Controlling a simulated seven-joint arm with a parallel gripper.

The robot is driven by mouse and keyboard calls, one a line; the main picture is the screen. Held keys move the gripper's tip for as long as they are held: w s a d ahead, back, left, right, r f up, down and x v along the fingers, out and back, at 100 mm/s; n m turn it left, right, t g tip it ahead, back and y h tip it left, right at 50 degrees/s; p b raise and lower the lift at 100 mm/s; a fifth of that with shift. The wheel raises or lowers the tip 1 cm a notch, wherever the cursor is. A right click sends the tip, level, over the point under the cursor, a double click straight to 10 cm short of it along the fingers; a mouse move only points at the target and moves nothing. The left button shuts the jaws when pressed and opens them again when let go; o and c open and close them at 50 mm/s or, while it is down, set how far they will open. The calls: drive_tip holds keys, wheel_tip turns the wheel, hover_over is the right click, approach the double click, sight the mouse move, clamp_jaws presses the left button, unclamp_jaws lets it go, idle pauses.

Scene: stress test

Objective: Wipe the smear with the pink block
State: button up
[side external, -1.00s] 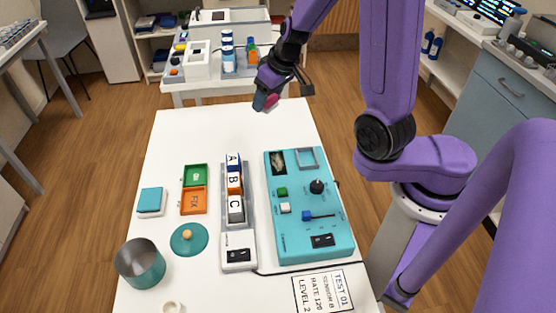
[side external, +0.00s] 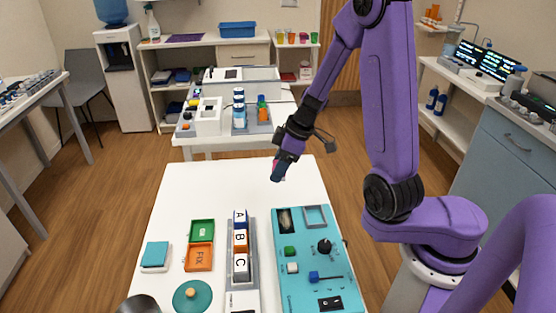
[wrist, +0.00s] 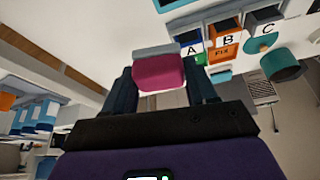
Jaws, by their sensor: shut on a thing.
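The pink block (wrist: 158,74) with a grey pad on one face is between the fingers of my gripper (wrist: 162,82), which is shut on it. In the side external view my gripper (side external: 279,170) hangs above the far part of the white table, and the block is mostly hidden there. A pale brownish smear (side external: 285,221) shows in a dark window at the far left corner of the teal panel (side external: 340,272). My gripper is beyond the smear and apart from it.
Lettered blocks A, B and C (side external: 240,242) stand in a grey rack left of the panel. Green (side external: 202,231) and orange (side external: 198,258) trays, a teal pad (side external: 155,256) and a round teal lid (side external: 192,295) lie further left. The table's far part is clear.

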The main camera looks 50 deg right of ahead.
sight(284, 178)
drive_tip(key=n, duration=0.2)
drive_tip(key=f+n+g+y, duration=0.1)
drive_tip(key=n, duration=0.1)
drive_tip(key=s+f+n, duration=0.1)
drive_tip(key=n, duration=0.1)
drive_tip(key=shift+a+g+y, duration=0.1)
drive_tip(key=shift+g+y, duration=0.2)
drive_tip(key=shift+g, duration=0.1)
drive_tip(key=n, duration=0.1)
drive_tip(key=n+g, duration=0.1)
drive_tip(key=n, duration=0.1)
drive_tip(key=f+n+g, duration=0.1)
drive_tip(key=n, duration=0.1)
drive_tip(key=shift+s+a+f, duration=0.1)
drive_tip(key=shift+s, duration=0.3)
drive_tip(key=shift+f, duration=3.15)
drive_tip(key=shift+s+a+f, duration=0.25)
drive_tip(key=shift+f, duration=0.2)
drive_tip(key=shift+s+a+f, duration=0.2)
drive_tip(key=shift+f, duration=0.2)
drive_tip(key=shift+c, duration=0.3)
drive_tip(key=shift+s+a+f, duration=0.1)
drive_tip(key=shift+s+a, duration=2.3)
drive_tip(key=w+d, duration=0.5)
drive_tip(key=shift+w+d, duration=0.35)
drive_tip(key=shift+r, duration=4.15)
